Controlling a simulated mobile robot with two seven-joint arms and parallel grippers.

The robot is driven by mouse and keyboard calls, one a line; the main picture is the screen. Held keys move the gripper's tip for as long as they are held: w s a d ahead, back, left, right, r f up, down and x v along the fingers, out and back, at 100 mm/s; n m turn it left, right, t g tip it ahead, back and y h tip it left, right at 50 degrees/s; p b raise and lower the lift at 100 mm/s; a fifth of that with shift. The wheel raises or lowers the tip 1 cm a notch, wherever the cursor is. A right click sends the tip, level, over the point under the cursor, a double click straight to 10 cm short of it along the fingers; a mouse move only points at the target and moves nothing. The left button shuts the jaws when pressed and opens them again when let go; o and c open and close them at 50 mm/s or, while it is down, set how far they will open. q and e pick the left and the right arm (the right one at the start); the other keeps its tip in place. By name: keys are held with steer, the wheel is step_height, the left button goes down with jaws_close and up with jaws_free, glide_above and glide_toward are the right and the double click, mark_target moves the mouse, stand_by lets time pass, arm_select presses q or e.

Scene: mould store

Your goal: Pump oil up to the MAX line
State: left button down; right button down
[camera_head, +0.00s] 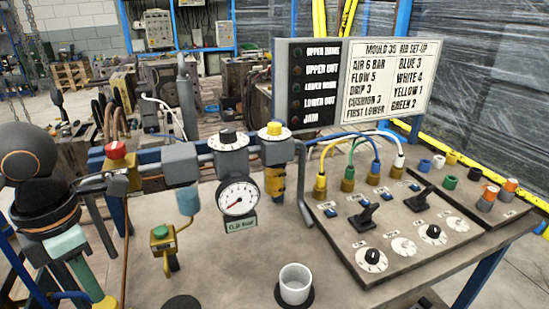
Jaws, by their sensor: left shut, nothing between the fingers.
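A lubricator with a yellow cap (274,129) and an amber bowl (275,182) hangs at the right end of the grey air line, above the bench. The MAX line and exact oil level are too small to make out. Left of it are a black-knobbed regulator (230,139) and a round gauge (238,197). A yellow-green fitting with a green button (161,232) hangs below the line. My left gripper (88,280) is at the lower left, shut, empty and apart from the lubricator; its tips are hard to make out. My right gripper is not in view.
A white cup (295,283) stands on a dark disc at the front. A red knob (116,150) sits at the line's left end. A panel (395,228) with coloured hoses, levers and dials fills the right. A set-up board (388,78) stands behind. The bench front is mostly clear.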

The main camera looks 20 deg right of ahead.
arm_select(q)
step_height(320, 180, up, 5)
steer(key=p, duration=0.3)
steer(key=shift+r, duration=0.2)
stand_by(0.3)
